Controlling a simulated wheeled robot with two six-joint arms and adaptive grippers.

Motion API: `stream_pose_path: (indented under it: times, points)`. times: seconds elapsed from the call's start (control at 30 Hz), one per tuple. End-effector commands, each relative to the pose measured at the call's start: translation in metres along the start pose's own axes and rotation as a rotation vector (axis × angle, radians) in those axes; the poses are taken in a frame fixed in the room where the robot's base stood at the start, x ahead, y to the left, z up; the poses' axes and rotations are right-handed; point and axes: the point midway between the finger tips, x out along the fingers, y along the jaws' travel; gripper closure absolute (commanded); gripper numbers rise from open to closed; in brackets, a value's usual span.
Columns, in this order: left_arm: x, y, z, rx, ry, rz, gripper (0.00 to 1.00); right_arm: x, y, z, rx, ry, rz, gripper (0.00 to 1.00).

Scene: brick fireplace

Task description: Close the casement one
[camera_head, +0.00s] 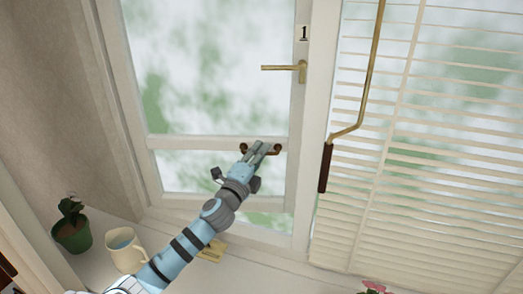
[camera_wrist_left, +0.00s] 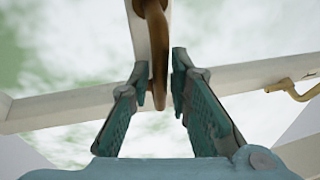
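Casement one (camera_head: 215,143) is the pale framed window at upper centre, with a small "1" label near its top right. Its bottom rail runs at an angle to the sill, with outside green in the gap below it at right, so it looks partly open. A brass lever (camera_head: 284,68) on its right stile lies horizontal. A brown pull handle (camera_head: 275,149) sits on its crossbar. My left gripper (camera_head: 260,148) is at this handle. My right gripper is out of view.
A fixed-looking panel with white blinds (camera_head: 430,130) is at right, with a long brass crank (camera_head: 370,80) hanging before it. A potted plant (camera_head: 73,232) and a cream mug (camera_head: 124,252) stand on the sill at left. A small yellowish item (camera_head: 212,251) lies beside my arm.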

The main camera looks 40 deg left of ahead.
Motion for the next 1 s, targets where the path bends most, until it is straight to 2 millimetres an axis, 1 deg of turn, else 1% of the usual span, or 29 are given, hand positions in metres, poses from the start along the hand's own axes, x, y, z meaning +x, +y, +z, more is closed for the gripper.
stream_pose_path:
  times: [0.27, 0.3, 0.4, 0.73, 0.87, 1.0]
  points:
    - [0.003, 0.001, 0.000, -0.001, 0.000, 0.000, 0.82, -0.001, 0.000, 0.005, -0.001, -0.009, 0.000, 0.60]
    - [0.003, 0.001, 0.000, -0.001, 0.000, 0.000, 0.85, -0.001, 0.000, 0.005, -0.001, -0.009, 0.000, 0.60]
    - [0.003, 0.001, -0.001, -0.002, 0.001, 0.001, 1.00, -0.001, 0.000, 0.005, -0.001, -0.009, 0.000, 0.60]
    - [0.002, 0.002, 0.000, -0.001, 0.001, 0.002, 1.00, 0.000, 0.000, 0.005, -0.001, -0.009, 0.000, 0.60]
    - [-0.008, 0.001, 0.001, 0.003, 0.019, -0.002, 1.00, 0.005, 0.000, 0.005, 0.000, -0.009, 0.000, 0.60]
    - [-0.028, -0.002, -0.002, -0.005, 0.073, -0.006, 1.00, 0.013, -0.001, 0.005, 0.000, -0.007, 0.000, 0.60]
